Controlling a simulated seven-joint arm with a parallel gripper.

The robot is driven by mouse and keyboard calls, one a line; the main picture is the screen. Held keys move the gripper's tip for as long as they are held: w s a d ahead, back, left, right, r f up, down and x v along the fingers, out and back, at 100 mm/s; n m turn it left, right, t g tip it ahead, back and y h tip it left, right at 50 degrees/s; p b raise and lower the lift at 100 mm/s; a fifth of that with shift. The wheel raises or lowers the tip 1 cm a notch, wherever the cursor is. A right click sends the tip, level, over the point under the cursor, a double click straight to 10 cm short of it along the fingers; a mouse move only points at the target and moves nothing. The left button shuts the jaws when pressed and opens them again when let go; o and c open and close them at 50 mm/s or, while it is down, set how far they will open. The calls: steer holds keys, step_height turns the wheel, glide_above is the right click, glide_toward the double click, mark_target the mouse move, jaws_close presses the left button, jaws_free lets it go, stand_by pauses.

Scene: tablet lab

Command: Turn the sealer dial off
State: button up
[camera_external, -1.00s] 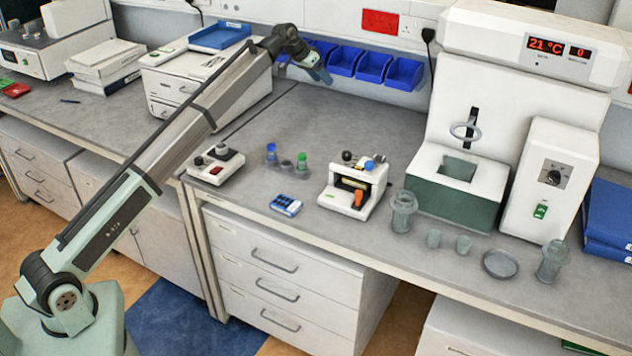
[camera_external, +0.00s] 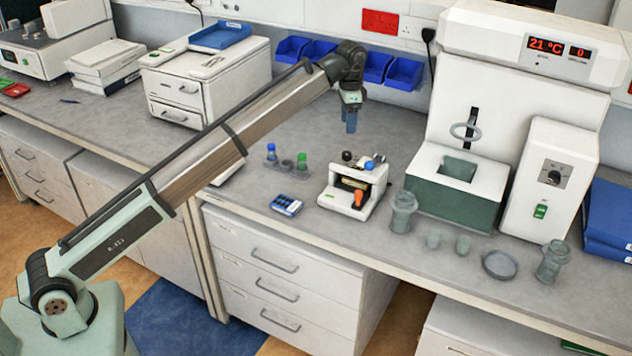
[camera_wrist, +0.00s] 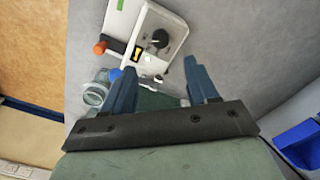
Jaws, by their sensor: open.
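A small white device (camera_external: 341,198), which I take to be the sealer, stands near the bench's front edge. It has an orange handle (camera_external: 358,199), a blue knob (camera_external: 369,164) and a black dial (camera_external: 347,156) on top. My gripper (camera_external: 350,128) hangs above the bench behind the sealer, fingers down.
A glass jar (camera_external: 403,213) stands just right of the sealer. Blue bins (camera_external: 405,73) hang on the wall behind. A large white machine (camera_external: 540,180) stands right. Bench behind the sealer is clear.

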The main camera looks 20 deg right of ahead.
mark_target(347, 153)
step_height(347, 153, down, 11)
stand_by(0.4)
steer(key=shift+c, duration=0.4)
steer(key=c, duration=1)
